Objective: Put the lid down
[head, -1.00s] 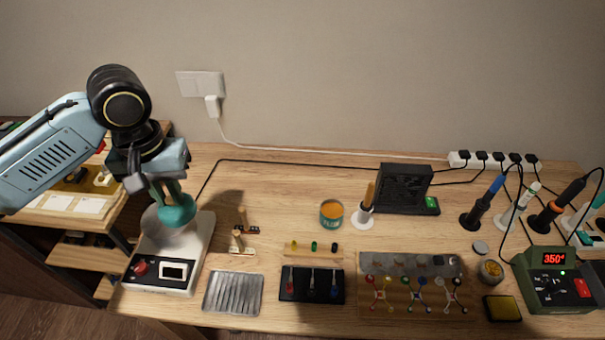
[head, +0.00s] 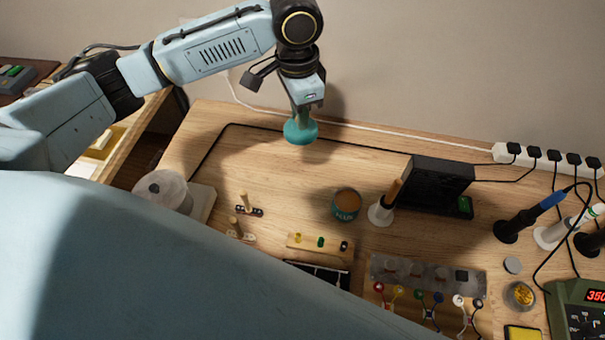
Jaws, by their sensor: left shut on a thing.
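My left gripper (head: 303,112) is shut on a rounded teal lid (head: 300,132), which hangs below its fingers. The lid is over the back part of the wooden bench (head: 270,160), with bare wood around it in the picture. It appears to be above the surface, but I cannot tell how high. The white device (head: 201,203) with a round grey pot (head: 160,190) on it stands at the left, apart from the lid. Part of that device is hidden behind my own arm. My right gripper is not in view.
An open teal tin (head: 347,204) and a white stand (head: 381,213) with a wooden-handled tool are right of centre. A black box (head: 438,187) stands behind them. Small pegs (head: 244,205) are left of centre. The back-left bench is clear except for a black cable.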

